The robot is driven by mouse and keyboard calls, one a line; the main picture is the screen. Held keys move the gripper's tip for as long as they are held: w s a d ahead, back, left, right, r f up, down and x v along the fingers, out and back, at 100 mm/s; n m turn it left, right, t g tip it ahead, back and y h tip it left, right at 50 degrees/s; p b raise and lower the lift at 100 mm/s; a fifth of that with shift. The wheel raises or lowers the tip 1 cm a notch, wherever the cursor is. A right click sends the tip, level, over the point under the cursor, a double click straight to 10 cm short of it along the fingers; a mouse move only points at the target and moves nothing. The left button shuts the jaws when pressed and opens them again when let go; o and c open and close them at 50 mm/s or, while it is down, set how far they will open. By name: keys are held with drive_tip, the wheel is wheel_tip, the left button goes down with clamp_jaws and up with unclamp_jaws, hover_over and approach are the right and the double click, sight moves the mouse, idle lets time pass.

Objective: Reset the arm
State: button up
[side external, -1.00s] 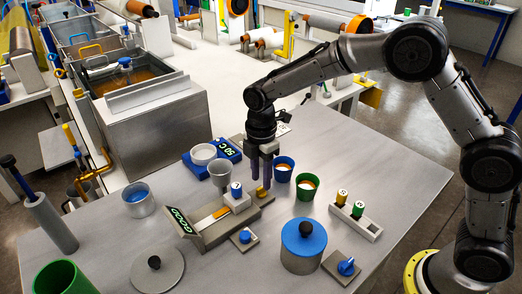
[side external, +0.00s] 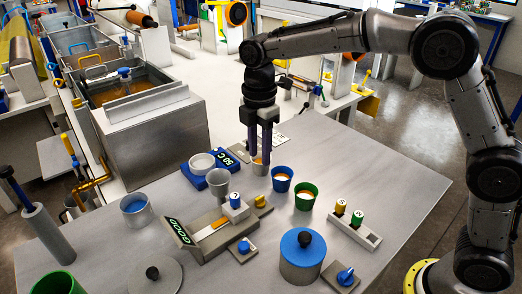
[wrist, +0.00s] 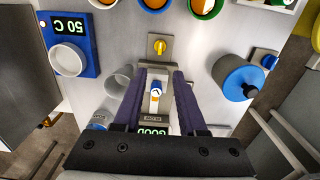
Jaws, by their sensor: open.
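My gripper (side external: 260,158) hangs fingers down above the grey table (side external: 400,190), its two dark purple fingers apart with nothing between them. In the side view its tips overlap a grey cup with orange contents (side external: 261,169); I cannot tell the exact height. The gauge (side external: 215,232) has a display reading GOOD. A yellow knob (side external: 262,203) on a small plate stands beside the gauge, clear of the fingers.
A blue cup (side external: 281,180) and green cup (side external: 305,196) stand near the gripper. A blue 50 C plate (side external: 217,177) bears a white bowl. A blue-lidded pot (side external: 302,258), a rack with two vials (side external: 354,226) and a grey lid (side external: 157,278) are in front. A bath (side external: 150,118) stands behind left.

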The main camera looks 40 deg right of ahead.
drive_tip(key=s+d+r+m+t, duration=0.45)
drive_tip(key=s+d+r, duration=0.45)
drive_tip(key=s+r, duration=0.4)
drive_tip(key=s+d+f+m, duration=0.1)
drive_tip(key=s+f+m, duration=0.3)
drive_tip(key=s+m, duration=0.3)
drive_tip(key=s+d+f+m+t, duration=0.1)
drive_tip(key=s+d+f+m, duration=0.1)
drive_tip(key=s+f+m, duration=0.3)
drive_tip(key=s+m, duration=0.1)
drive_tip(key=s, duration=0.2)
drive_tip(key=shift+s+d+m, duration=0.25)
drive_tip(key=shift+s+m, duration=0.05)
drive_tip(key=shift+m, duration=0.05)
